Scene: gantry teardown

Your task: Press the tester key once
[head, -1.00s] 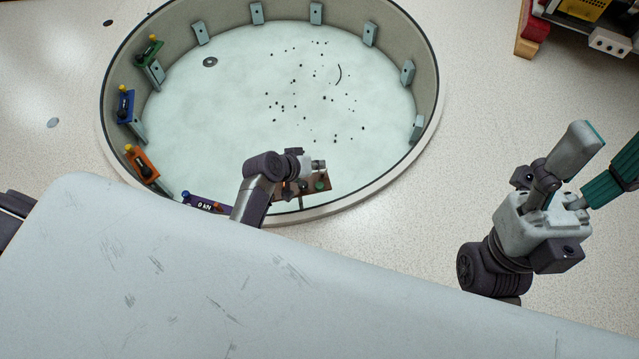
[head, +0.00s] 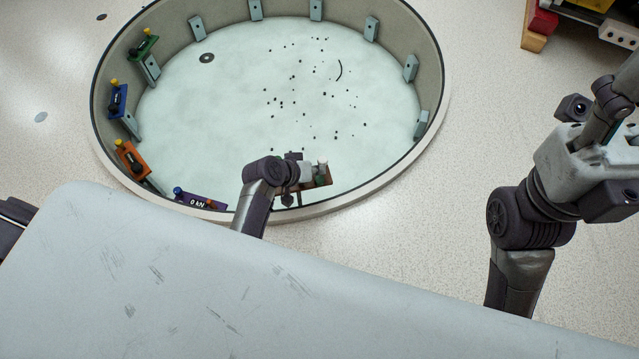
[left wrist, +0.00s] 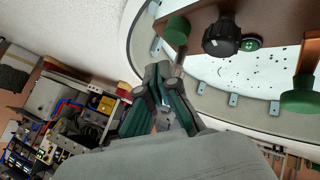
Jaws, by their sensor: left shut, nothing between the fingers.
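A purple unit (head: 200,200) reading "0 kN" sits on the near-left rim of the round pit, with a small blue knob. A brown plate (head: 318,182) with green knobs stands on the near rim by my left gripper (head: 303,173). In the left wrist view the brown plate (left wrist: 190,20) carries a black knob (left wrist: 222,38) and a small round green-marked disc (left wrist: 250,43). My left gripper (left wrist: 162,72) is shut and empty below the plate, apparently apart from it. I cannot tell which part is the tester key. My right gripper (head: 615,95) is partly cut off at the right edge.
The round pit (head: 430,150) has green (head: 144,44), blue (head: 118,100) and orange (head: 130,158) units on its left wall. Dark bits lie on its pale floor. A cluttered bench (left wrist: 60,110) shows at left in the left wrist view.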

